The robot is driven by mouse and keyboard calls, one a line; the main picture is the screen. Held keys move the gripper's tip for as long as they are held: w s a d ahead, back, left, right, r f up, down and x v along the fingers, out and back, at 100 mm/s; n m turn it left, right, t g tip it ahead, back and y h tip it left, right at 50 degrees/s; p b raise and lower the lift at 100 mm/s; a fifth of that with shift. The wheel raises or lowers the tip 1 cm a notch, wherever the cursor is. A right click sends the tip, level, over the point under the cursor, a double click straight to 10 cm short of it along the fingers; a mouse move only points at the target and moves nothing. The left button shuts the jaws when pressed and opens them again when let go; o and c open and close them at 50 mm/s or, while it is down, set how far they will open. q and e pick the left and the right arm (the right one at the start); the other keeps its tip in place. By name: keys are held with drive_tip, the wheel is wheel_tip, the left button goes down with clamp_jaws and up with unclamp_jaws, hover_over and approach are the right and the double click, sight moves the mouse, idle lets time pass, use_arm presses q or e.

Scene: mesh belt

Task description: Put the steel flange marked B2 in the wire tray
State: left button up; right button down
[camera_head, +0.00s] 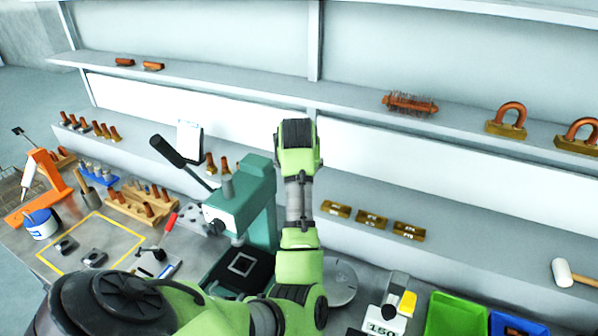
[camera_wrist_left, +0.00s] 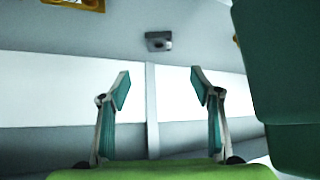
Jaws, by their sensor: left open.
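In the left wrist view, a small grey metal part with a round middle (camera_wrist_left: 158,40) lies beyond my fingertips on a pale shelf surface. It may be a steel flange; I cannot read any mark on it. My left gripper (camera_wrist_left: 160,82) is open and empty, its two teal-padded fingers apart, with the part ahead between them. In the head view the green left hand (camera_head: 297,148) is raised in front of the shelves, and its fingers are hidden. A dark wire mesh (camera_head: 10,180), perhaps the wire tray, shows at the far left edge. My right gripper is not in view.
A teal press (camera_head: 243,212) with a black lever stands close left of my left arm. Brass blocks (camera_head: 372,220) sit on the lower shelf to the right. Two dark parts (camera_head: 93,258) lie inside a yellow outline on the bench. A green bin (camera_head: 455,315) stands lower right.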

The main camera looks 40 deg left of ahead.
use_arm(q)
drive_tip(key=shift+h, duration=0.4)
drive_tip(key=p+x, duration=0.2)
drive_tip(key=x, duration=0.5)
drive_tip(key=shift+a+f, duration=0.1)
drive_tip(key=shift+f, duration=0.05)
drive_tip(key=shift+w+a+f, duration=0.15)
drive_tip(key=shift+f, duration=0.15)
drive_tip(key=shift+w+a+f+p, duration=0.15)
drive_tip(key=shift+f+p, duration=0.05)
drive_tip(key=shift+p, duration=0.35)
drive_tip(key=p+x, duration=0.2)
drive_tip(key=x, duration=0.2)
drive_tip(key=shift+a+f, duration=0.15)
drive_tip(key=shift+f, duration=0.2)
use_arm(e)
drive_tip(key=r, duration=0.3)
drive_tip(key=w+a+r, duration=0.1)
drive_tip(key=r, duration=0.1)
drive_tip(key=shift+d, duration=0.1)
